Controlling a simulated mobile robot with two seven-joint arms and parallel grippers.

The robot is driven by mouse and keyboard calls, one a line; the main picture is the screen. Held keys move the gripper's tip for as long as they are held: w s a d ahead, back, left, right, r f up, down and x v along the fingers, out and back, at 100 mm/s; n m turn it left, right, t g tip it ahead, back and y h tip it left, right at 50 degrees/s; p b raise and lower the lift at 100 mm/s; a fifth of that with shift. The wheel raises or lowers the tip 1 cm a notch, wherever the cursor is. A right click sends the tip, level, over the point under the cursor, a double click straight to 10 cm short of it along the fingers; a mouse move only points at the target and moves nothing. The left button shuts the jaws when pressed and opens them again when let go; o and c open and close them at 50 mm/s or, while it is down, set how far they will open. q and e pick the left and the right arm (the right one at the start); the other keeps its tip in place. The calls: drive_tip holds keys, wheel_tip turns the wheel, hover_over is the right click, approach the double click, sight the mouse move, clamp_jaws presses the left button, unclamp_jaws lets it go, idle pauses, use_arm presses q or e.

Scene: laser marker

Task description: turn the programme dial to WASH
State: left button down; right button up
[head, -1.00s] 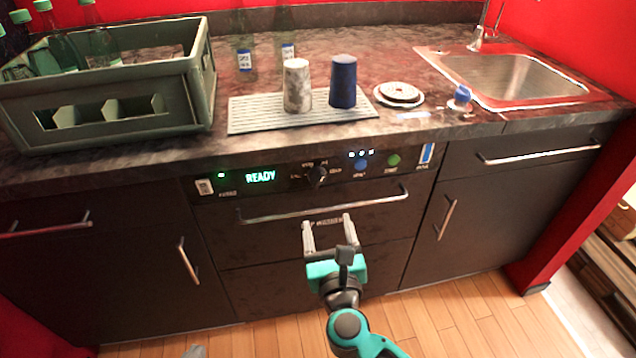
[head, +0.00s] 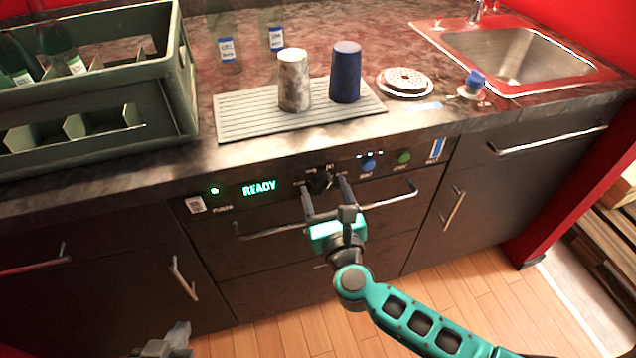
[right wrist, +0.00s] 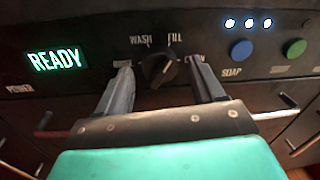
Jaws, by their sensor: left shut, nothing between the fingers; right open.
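The programme dial (head: 321,181) is a black knob on the dishwasher's front panel. In the right wrist view the dial (right wrist: 159,69) has the labels WASH (right wrist: 141,40) at its upper left and FILL (right wrist: 175,39) at its upper right. A third label at the right is partly hidden by a finger. My right gripper (head: 328,200) is open, its fingers (right wrist: 163,88) on either side of the dial and just below it; I cannot tell whether they touch it. My left gripper (head: 178,338) is shut and empty, low at the bottom left, away from the panel.
The panel has a READY display (right wrist: 56,60), a blue button (right wrist: 241,49) and a green button (right wrist: 294,48). A bar handle (head: 385,199) runs just below the panel. The counter above holds a green crate (head: 150,92), a ribbed mat (head: 240,122) with two cups, and a sink (head: 500,55).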

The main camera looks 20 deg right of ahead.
drive_tip(key=shift+w, duration=0.15)
drive_tip(key=c, duration=1.1)
